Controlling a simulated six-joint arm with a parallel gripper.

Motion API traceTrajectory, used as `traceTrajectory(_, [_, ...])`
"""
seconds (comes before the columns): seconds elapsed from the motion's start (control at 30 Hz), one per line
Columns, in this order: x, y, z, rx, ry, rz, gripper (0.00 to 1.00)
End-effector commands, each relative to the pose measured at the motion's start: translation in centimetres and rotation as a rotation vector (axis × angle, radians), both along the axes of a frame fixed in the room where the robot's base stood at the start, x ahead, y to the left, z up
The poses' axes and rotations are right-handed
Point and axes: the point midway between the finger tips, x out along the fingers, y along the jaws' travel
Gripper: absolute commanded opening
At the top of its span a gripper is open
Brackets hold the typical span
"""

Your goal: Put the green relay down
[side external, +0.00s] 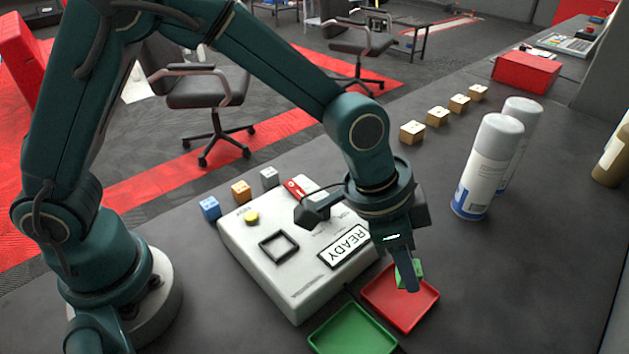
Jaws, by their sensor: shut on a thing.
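My gripper (408,276) points down at the right of the white box and is shut on the green relay (415,270). The relay is a small green block, partly hidden behind my finger. In the picture it overlaps the far part of the red tray (424,314). I cannot tell whether it touches the tray floor or hangs just above it. The green tray (335,334) lies to the left and nearer the camera, and its visible floor is empty.
The white box (290,283) has a square black frame, a yellow button (251,217) and a READY display (349,246). Blue (210,208), orange (241,191) and grey (270,177) relays stand behind it. Spray cans (482,168) and several tan blocks (437,117) stand farther back.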

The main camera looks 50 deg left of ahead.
Motion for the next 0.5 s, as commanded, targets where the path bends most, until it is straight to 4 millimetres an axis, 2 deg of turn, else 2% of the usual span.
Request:
traceTrajectory(0.3, [-0.1,0.0,-3.9,0.002,0.004,0.001,0.00])
traceTrajectory(0.5, [0.0,0.0,-4.0,0.001,0.001,0.000,0.00])
